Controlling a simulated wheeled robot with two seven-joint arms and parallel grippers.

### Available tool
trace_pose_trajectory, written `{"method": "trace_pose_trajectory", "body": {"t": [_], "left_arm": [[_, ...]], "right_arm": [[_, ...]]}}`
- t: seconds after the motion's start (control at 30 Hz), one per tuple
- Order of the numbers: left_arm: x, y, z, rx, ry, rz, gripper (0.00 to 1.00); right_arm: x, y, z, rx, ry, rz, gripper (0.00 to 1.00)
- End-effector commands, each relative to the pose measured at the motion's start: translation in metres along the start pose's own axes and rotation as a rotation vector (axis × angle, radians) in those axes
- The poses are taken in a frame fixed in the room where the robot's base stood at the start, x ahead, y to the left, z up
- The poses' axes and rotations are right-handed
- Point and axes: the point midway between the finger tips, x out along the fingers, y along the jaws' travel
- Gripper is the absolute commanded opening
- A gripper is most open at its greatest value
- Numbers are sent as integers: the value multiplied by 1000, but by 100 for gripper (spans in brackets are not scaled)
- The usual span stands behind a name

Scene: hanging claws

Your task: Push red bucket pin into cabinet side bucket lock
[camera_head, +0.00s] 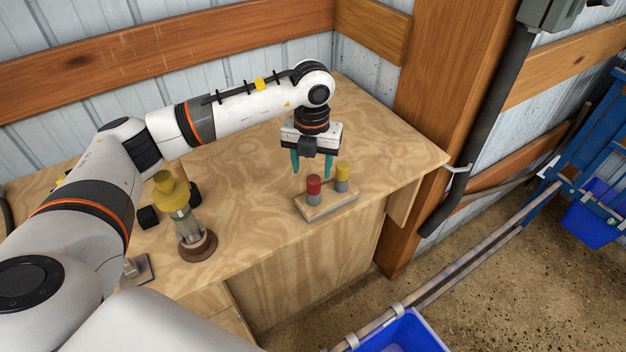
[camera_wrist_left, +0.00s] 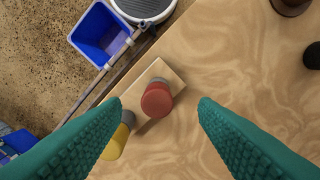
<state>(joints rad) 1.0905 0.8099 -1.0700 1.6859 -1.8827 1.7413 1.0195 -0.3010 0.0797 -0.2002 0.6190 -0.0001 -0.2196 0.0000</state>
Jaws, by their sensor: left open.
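The red pin (camera_head: 313,186) stands upright on a small wooden block (camera_head: 327,205) near the front right edge of the wooden table. A yellow pin (camera_head: 343,174) stands beside it on the same block. In the left wrist view the red pin (camera_wrist_left: 157,99) shows from above, between the two finger lines, and the yellow pin (camera_wrist_left: 116,143) is partly behind the left finger. My left gripper (camera_head: 312,174) is open and empty, its teal fingers pointing down just behind and above the pins. My right gripper is not in view. I cannot identify the cabinet side bucket lock.
A brown-based stand with a yellow top (camera_head: 172,190) is on the table at left, with small black blocks (camera_head: 149,216) near it. Blue buckets (camera_head: 402,332) hang off rails at the right. The table's back right is clear.

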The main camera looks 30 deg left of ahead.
Motion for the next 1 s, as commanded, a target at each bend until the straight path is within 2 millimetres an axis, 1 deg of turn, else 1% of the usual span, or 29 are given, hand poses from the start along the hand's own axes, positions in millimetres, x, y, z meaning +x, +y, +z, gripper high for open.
{"method": "trace_pose_trajectory", "body": {"t": [0.17, 0.3, 0.4, 0.5, 0.7, 0.73, 0.77, 1.0], "left_arm": [[12, 0, 1, 0, -5, -1, 54], [32, 1, 2, 1, -5, -1, 54], [47, 1, 1, 0, -3, 0, 54], [55, 1, 1, 1, -2, 2, 54], [57, 1, 0, 2, -1, 2, 54], [57, 1, 0, 2, -1, 2, 53], [57, 1, 0, 2, 0, 2, 48], [56, 1, 0, 2, 0, 2, 9]], "right_arm": [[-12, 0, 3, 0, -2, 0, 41], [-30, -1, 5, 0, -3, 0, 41], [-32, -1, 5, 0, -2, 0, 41], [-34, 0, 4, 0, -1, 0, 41], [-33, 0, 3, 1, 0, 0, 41], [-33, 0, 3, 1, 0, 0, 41], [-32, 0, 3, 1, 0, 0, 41], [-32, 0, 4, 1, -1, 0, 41]]}}
